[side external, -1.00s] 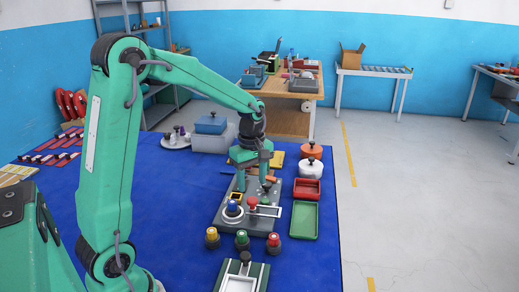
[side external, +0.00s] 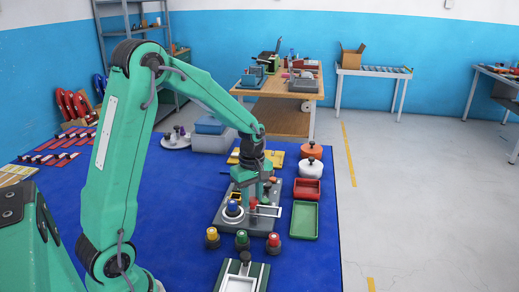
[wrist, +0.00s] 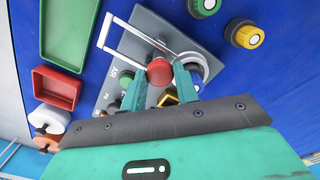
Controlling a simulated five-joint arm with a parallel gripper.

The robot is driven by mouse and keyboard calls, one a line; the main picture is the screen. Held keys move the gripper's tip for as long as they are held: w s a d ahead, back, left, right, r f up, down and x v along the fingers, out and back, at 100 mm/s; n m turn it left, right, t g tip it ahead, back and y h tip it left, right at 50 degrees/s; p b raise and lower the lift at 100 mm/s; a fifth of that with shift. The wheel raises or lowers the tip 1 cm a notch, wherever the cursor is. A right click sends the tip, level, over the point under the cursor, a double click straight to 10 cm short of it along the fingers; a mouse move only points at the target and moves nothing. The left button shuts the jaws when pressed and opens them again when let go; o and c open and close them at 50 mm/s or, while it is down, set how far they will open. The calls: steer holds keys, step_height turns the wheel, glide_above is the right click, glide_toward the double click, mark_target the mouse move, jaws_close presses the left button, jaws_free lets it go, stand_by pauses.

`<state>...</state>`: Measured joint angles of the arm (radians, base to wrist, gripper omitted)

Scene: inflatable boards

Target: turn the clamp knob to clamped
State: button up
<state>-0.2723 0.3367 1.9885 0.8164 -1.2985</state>
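A grey board (side external: 228,221) lies on the blue mat and carries several controls. A red round knob (side external: 252,203) stands on it near a white rectangular frame (side external: 268,212). I cannot read a label that tells which one is the clamp knob. My gripper (wrist: 159,82) is open, its two green fingers apart and empty. In the side view it (side external: 258,194) is low over the board, behind the red knob; contact is not clear.
Yellow (side external: 212,238), green (side external: 242,240) and red (side external: 273,244) knobs stand in a row in front of the board. A red tray (side external: 307,190) and a green tray (side external: 304,220) lie to its right. White and orange lidded pots stand behind them.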

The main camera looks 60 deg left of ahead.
steer(key=c, duration=0.4)
steer(key=shift+m, duration=0.4)
steer(key=m, duration=0.3)
steer(key=shift+m, duration=0.3)
steer(key=m, duration=0.9)
steer(key=shift+m, duration=2.3)
steer(key=o, duration=1)
